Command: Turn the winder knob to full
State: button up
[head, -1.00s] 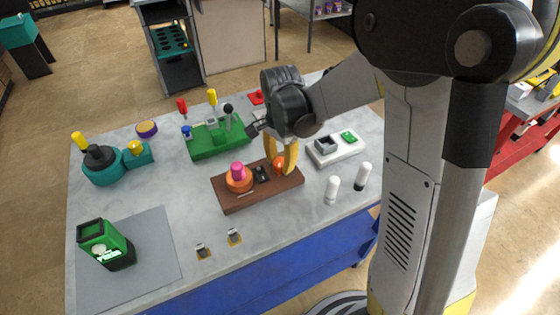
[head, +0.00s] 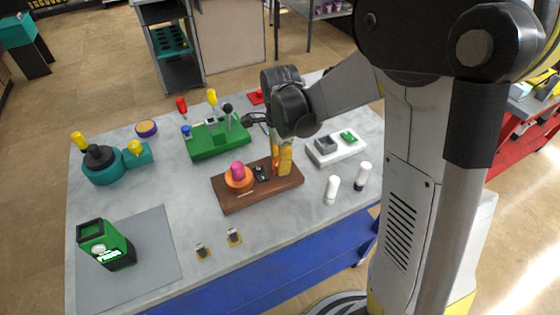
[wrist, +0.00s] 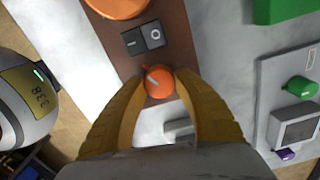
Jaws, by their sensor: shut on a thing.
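The winder knob, taken to be the small orange round knob (wrist: 159,84) with a pale pointer line, sits near the right end of the brown wooden base (head: 230,199). In the wrist view its pointer slants up and to the left. My gripper (wrist: 161,76) has its yellow fingers on both sides of the knob, shut on it. In the head view my gripper (head: 283,170) is upright over the base and hides most of the knob. A black rocker switch (wrist: 143,38) and a larger orange disc with a pink top (head: 238,174) are on the same base.
A green block with levers (head: 220,143) stands behind the base. A white plate with a grey box and green knob (head: 337,147) is at its right. Two white cylinders (head: 332,189) stand in front right. A green device (head: 105,246) stands on a grey mat at front left.

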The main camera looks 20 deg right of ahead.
jog(key=o, duration=0.9)
notch_tip(320, 180, up, 12)
jog(key=shift+s, duration=0.1)
dwell(0.4)
jog(key=s+r+n+t, duration=0.2)
jog(key=s+n+t, duration=0.5)
jog(key=s+n, duration=0.7)
jog(key=n, duration=0.4)
jog(key=shift+s, duration=0.2)
